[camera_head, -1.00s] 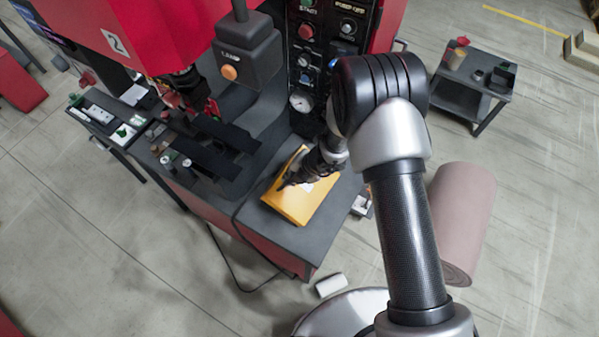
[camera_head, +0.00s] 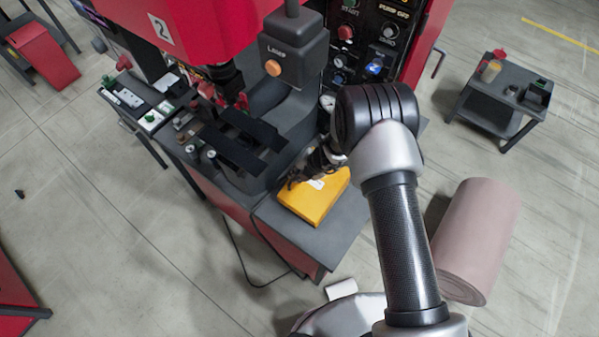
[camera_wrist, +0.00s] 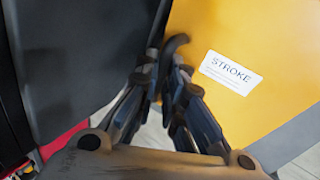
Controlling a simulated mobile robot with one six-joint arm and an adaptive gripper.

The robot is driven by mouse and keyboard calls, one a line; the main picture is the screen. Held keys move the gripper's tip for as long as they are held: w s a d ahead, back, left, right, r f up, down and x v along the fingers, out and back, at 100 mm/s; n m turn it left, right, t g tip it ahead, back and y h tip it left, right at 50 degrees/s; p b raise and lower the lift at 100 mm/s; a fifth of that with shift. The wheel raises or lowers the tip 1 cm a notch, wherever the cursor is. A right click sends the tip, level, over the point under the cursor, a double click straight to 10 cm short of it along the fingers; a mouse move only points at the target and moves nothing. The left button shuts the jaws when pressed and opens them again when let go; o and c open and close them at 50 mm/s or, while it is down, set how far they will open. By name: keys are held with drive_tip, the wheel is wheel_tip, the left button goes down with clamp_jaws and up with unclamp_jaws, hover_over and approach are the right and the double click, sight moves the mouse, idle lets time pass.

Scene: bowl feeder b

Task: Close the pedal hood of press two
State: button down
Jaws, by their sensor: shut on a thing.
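The yellow pedal hood (camera_head: 312,204) is a box-like cover with a white label on a dark grey bench top in front of press two (camera_head: 215,35), a red machine marked "2". In the wrist view the hood (camera_wrist: 275,45) fills the right side, its label reading "STROKE". My gripper (camera_wrist: 165,83) is shut at the hood's left edge, on a small dark curved piece (camera_wrist: 177,42) that looks like its handle. In the head view my gripper (camera_head: 306,172) is at the hood's upper left edge. I cannot tell whether the hood lies fully flat; its far side is partly hidden.
The press's dark column and lamp box (camera_head: 293,50) stand close behind my gripper, with a control panel (camera_head: 370,45) beside them. A pink roll (camera_head: 478,235) lies on the floor at right. A small dark table (camera_head: 505,105) stands behind it.

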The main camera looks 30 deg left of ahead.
sight(308, 186)
drive_tip(key=shift+a+r, duration=0.3)
drive_tip(key=shift+a, duration=0.3)
drive_tip(key=c, duration=2.1)
unclamp_jaws()
drive_tip(key=shift+o, duration=1.3)
drive_tip(key=shift+a+f, duration=0.15)
drive_tip(key=shift+a, duration=0.15)
drive_tip(key=shift+o, duration=0.8)
drive_tip(key=shift+d, duration=0.1)
drive_tip(key=shift+d+f, duration=0.1)
drive_tip(key=shift+d, duration=0.1)
drive_tip(key=v, duration=1.2)
